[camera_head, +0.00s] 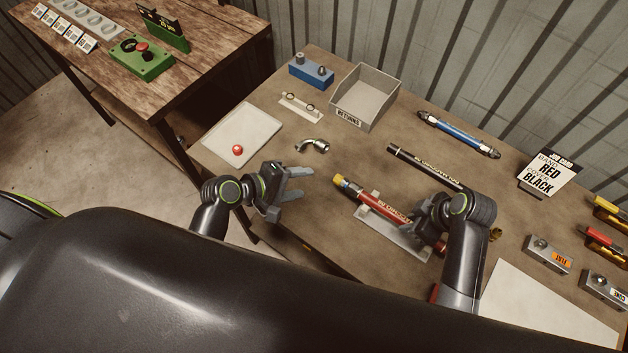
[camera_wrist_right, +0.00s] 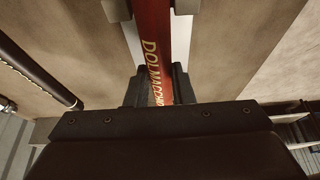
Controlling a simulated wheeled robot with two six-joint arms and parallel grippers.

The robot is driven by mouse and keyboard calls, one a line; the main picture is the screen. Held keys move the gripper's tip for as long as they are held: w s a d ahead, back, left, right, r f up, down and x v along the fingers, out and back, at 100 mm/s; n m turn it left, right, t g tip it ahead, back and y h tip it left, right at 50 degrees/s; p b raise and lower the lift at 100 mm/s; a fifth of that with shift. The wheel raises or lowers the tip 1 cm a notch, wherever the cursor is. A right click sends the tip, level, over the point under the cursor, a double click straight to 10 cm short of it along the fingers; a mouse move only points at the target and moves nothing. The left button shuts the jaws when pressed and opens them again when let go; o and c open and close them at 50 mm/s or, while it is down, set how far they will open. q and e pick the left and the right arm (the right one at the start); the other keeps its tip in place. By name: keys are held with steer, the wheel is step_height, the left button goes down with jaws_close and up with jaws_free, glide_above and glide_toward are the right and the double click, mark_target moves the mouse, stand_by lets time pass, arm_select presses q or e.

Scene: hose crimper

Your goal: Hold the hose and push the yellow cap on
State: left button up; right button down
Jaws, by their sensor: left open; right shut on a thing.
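The red hose (camera_head: 376,202) lies slanting over a pale holder (camera_head: 400,238) on the bench. The right wrist view shows the red hose (camera_wrist_right: 153,45) running between the fingers (camera_wrist_right: 153,88). My left gripper (camera_head: 303,183) is open and empty, to the left of the yellow cap and apart from it.
A black hose (camera_head: 425,166) lies behind the red one. A metal elbow fitting (camera_head: 313,146) and a white mat (camera_head: 240,135) with a red piece (camera_head: 237,149) lie behind my left gripper. A returns bin (camera_head: 366,97), a blue hose (camera_head: 458,134) and a job card (camera_head: 548,174) stand farther back.

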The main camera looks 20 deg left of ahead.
stand_by(0.4)
steer(key=c, duration=1.2)
jaws_free()
steer(key=shift+o, duration=0.2)
steer(key=shift+r, duration=0.1)
